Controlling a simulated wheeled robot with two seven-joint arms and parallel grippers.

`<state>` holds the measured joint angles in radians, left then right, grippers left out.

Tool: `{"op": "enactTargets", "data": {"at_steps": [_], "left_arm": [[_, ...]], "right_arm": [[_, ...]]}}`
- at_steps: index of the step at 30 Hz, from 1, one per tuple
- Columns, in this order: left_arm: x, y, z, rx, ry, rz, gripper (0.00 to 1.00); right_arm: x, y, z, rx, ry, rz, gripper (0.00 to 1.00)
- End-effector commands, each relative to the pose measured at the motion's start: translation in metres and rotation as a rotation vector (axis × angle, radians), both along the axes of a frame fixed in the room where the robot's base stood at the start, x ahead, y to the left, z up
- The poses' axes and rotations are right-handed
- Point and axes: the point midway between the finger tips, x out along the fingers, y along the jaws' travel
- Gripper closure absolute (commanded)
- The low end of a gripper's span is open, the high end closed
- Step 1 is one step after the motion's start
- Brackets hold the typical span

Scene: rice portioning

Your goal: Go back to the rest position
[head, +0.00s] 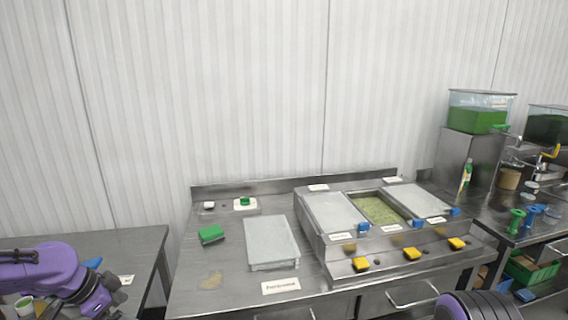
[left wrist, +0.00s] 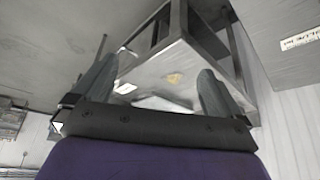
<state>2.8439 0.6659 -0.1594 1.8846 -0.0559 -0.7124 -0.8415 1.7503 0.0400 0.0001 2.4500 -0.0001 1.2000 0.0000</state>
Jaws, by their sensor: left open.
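My left arm comes in at the lower left of the head view, over the left side table. My left gripper (left wrist: 157,66) shows in the left wrist view with its two grey fingers wide apart. Nothing is between the fingers, so it is open and empty. Part of my right arm shows at the bottom right of the head view, but its gripper is out of the picture.
The steel counter (head: 215,270) holds a clear-lidded tray (head: 271,242), a green sponge (head: 211,235) and a three-bin unit with green food in the middle bin (head: 377,209). A left side table (head: 140,250) stands apart. A dispenser (head: 477,112) stands right.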

Motion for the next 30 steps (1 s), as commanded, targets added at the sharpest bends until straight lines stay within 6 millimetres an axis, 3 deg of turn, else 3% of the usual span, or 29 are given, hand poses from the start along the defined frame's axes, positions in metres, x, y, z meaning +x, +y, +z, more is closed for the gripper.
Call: {"op": "enactTargets", "data": {"at_steps": [11,14,17,18,20,21,23,26,30], "left_arm": [[0.040,-0.010,0.008,-0.174,-0.153,0.453,0.00],[0.047,-0.013,-0.003,-0.238,-0.189,0.624,0.00],[0.047,-0.019,-0.031,-0.301,-0.217,0.826,0.00],[0.043,-0.021,-0.050,-0.322,-0.225,0.920,0.00],[0.029,-0.025,-0.090,-0.348,-0.235,1.075,0.00],[0.013,-0.027,-0.119,-0.355,-0.242,1.175,0.00],[-0.013,-0.029,-0.158,-0.351,-0.250,1.292,0.00],[-0.063,-0.033,-0.214,-0.310,-0.252,1.421,0.00],[-0.146,-0.042,-0.281,-0.188,-0.200,1.480,0.00]], "right_arm": [[0.000,0.000,-0.001,0.000,0.000,0.000,0.57],[0.000,0.000,-0.005,0.000,0.000,0.000,0.57],[0.000,0.000,-0.012,0.000,0.000,0.000,0.57],[0.000,0.000,-0.016,0.000,0.000,0.000,0.57],[0.000,0.000,-0.024,0.000,0.000,0.000,0.57],[0.000,0.000,-0.030,0.000,0.000,0.000,0.57],[0.000,0.000,-0.037,0.000,0.000,0.000,0.57],[0.000,0.000,-0.048,0.000,0.000,0.000,0.57],[0.000,0.000,-0.064,0.000,0.000,0.000,0.57]]}}
